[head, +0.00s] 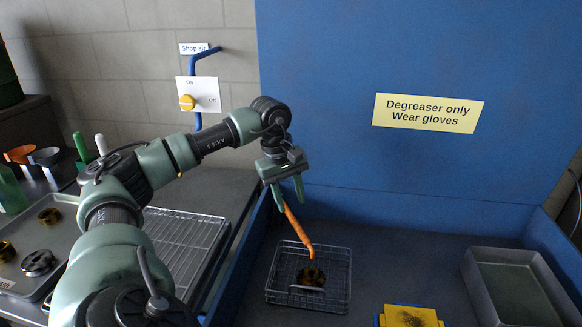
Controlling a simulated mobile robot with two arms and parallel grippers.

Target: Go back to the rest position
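My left gripper (291,204) hangs fingers down above the wire basket (342,297), with a visible gap between its two fingers. An orange bar (297,226) slants from just below the fingers down to the basket. It looks like a handle, but I cannot tell whether it is joined to the basket. The bar's upper end lies close to the left finger; I cannot tell whether they touch. A dark, brownish ring-shaped part (311,277) lies in the basket. My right gripper is out of view.
The basket stands in a blue-walled wash area. A grey tray (472,283) is at right, and a yellow block (408,317) at the front. At left are a wire rack (186,232) and a metal tray (66,222) with several parts.

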